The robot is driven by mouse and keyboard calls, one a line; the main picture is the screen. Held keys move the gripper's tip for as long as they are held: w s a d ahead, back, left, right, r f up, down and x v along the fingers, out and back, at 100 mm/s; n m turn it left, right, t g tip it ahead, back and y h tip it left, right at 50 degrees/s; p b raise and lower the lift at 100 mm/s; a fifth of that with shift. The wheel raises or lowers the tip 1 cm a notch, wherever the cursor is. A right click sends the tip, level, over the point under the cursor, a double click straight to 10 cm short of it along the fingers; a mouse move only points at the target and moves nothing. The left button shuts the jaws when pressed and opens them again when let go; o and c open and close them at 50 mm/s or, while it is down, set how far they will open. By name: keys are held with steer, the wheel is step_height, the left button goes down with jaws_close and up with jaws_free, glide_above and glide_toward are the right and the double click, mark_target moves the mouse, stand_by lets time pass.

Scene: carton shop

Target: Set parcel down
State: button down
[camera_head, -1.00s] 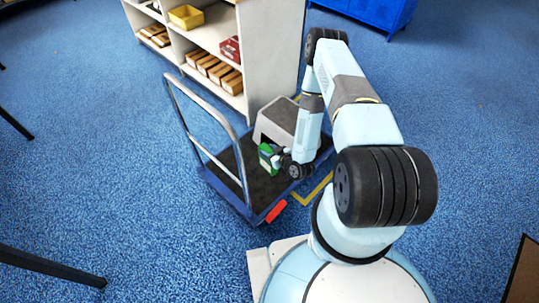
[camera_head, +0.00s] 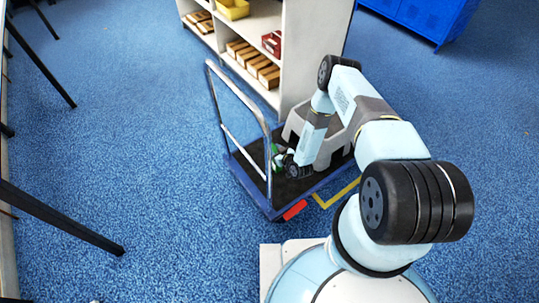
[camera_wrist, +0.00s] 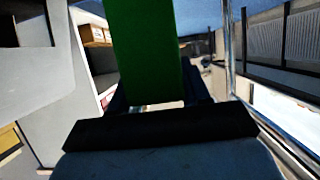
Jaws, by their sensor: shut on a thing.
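The green parcel (camera_head: 277,158) is in my gripper (camera_head: 284,164), above the dark deck of a blue platform trolley (camera_head: 250,191). In the head view the parcel is small and partly hidden by my gripper and the trolley's handle. In the wrist view the parcel (camera_wrist: 147,50) stands as a tall green block between the dark fingers (camera_wrist: 160,98). My gripper is shut on it. I cannot tell whether the parcel touches the deck.
A grey stool-like block (camera_head: 297,125) stands on the trolley beside my arm. The trolley's metal handle (camera_head: 240,103) rises on the left. A white shelf (camera_head: 287,70) with cartons is behind. Yellow tape (camera_head: 337,195) marks the floor. Dark table legs (camera_head: 60,215) are at left.

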steer(key=shift+w+a+f, duration=0.2)
steer(key=shift+f, duration=0.6)
steer(key=shift+w+a+f, duration=0.15)
steer(key=shift+f, duration=0.65)
steer(key=shift+w+a+f, duration=0.2)
steer(key=shift+f, duration=0.6)
steer(key=c, duration=0.5)
jaws_free()
